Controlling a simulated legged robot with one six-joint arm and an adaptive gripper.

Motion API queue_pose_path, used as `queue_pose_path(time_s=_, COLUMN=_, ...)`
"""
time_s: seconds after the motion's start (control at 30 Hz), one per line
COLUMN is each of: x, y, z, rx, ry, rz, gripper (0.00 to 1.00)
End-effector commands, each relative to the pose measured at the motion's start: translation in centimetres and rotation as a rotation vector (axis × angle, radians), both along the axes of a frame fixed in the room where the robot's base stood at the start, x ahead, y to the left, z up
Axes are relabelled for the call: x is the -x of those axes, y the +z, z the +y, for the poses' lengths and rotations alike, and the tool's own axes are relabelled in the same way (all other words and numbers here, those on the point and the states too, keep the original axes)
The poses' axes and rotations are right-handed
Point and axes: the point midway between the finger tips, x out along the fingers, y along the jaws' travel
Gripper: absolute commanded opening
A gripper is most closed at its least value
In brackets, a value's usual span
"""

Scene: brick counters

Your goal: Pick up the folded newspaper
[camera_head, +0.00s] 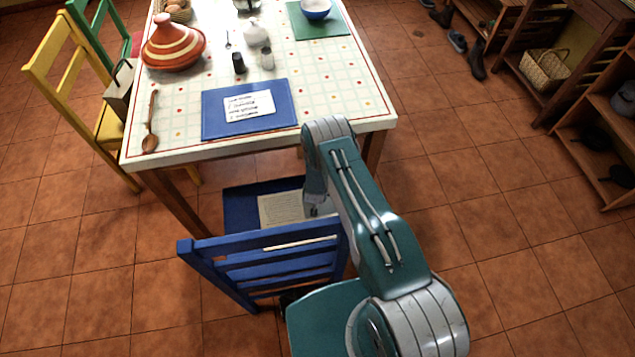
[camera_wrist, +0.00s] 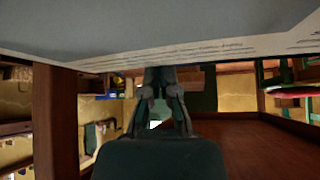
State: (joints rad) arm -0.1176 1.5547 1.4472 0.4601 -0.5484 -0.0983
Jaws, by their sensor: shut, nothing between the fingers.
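The folded newspaper (camera_head: 283,209) is a pale printed sheet lying flat on the seat of the blue chair (camera_head: 236,205), under the table's front edge. In the wrist view its pale printed face (camera_wrist: 190,48) spans the top of the picture. My gripper (camera_head: 313,209) is low at the newspaper's right end in the head view, partly hidden by my arm. In the wrist view my gripper (camera_wrist: 159,82) is shut and empty, close to the newspaper's printed edge. I cannot tell whether the fingertips touch it.
The chair's slatted blue back (camera_head: 265,258) stands in front of the seat. The table (camera_head: 185,108) is above and behind, holding a blue folder (camera_head: 222,125), a wooden spoon (camera_head: 150,125) and a red tagine (camera_head: 172,45). Tiled floor right of the chair is clear.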

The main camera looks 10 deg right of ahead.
Motion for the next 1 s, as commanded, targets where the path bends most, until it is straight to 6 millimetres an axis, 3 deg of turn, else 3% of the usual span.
queue_pose_path(time_s=0.4, x=5.0, y=0.0, z=1.4, rx=0.001, ry=0.002, rz=0.002, gripper=0.00)
queue_pose_path(time_s=0.77, x=5.2, y=0.0, z=1.4, rx=0.000, ry=0.000, rz=0.001, gripper=0.00)
queue_pose_path(time_s=1.0, x=4.3, y=-0.1, z=0.8, rx=0.001, ry=-0.001, rz=0.000, gripper=0.00)
